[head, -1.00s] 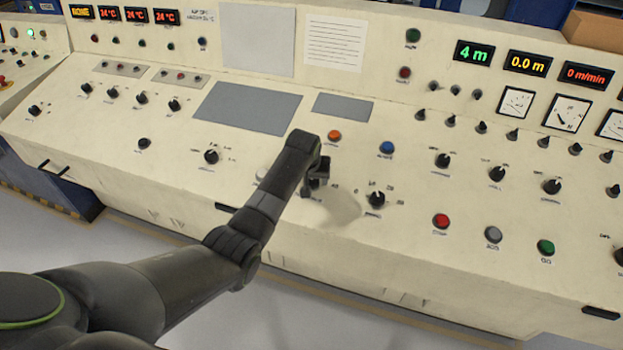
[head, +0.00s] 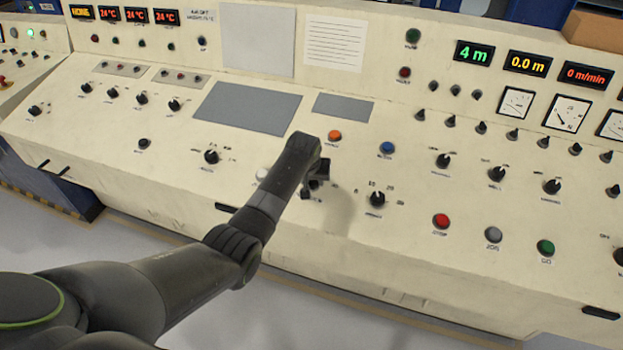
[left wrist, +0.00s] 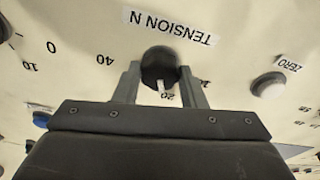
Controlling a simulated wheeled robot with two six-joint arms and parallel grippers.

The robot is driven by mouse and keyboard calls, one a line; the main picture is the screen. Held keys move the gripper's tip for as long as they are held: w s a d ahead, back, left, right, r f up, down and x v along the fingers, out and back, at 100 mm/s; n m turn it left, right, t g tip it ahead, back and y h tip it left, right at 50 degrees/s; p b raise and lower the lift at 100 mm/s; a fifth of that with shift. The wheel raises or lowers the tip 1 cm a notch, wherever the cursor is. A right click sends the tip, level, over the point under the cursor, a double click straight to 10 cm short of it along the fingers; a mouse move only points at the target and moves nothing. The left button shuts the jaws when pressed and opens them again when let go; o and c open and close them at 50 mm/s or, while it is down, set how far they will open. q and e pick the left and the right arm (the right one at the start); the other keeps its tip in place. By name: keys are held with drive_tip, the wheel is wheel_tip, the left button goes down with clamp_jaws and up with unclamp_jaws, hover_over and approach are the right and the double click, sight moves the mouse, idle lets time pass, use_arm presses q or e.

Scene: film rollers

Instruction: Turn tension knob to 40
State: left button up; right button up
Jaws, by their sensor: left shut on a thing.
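The tension knob (left wrist: 159,64) is round and black, under a label reading TENSION N (left wrist: 170,27) that appears upside down in the left wrist view. Its white pointer points at the 20 mark (left wrist: 168,97). The 40 mark (left wrist: 105,60) lies to the left of the knob in that view. My left gripper (left wrist: 159,86) has one finger on each side of the knob and is shut on it. In the head view my left gripper (head: 317,186) is at the sloped panel and mostly hides the knob. My right gripper is not in view.
A white ZERO button (left wrist: 268,85) is to the right in the left wrist view. In the head view another black knob (head: 376,199) stands to the right of my gripper. Orange (head: 335,136) and blue (head: 387,148) buttons sit higher on the cream console (head: 430,260).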

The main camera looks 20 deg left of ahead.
use_arm(q)
drive_tip(key=shift+r+m+p, duration=0.15)
drive_tip(key=shift+m+p, duration=0.5)
drive_tip(key=shift+m, duration=0.25)
drive_tip(key=m+p, duration=0.1)
drive_tip(key=m, duration=0.1)
drive_tip(key=shift+a+m+h, duration=0.1)
drive_tip(key=shift+m+h, duration=0.2)
drive_tip(key=shift+m+p, duration=0.35)
drive_tip(key=shift+m, duration=0.55)
drive_tip(key=m, duration=0.2)
drive_tip(key=shift+w+m+h, duration=0.1)
drive_tip(key=shift+m+h, duration=0.3)
drive_tip(key=m, duration=0.2)
drive_tip(key=shift+m+g, duration=0.4)
drive_tip(key=m, duration=0.2)
drive_tip(key=shift+a+m+h, duration=0.1)
drive_tip(key=shift+m+h, duration=0.2)
drive_tip(key=shift+m, duration=0.1)
drive_tip(key=m+g+b, duration=0.1)
drive_tip(key=m+b, duration=0.1)
drive_tip(key=m, duration=0.3)
drive_tip(key=shift+w, duration=0.1)
drive_tip(key=shift+m, duration=0.4)
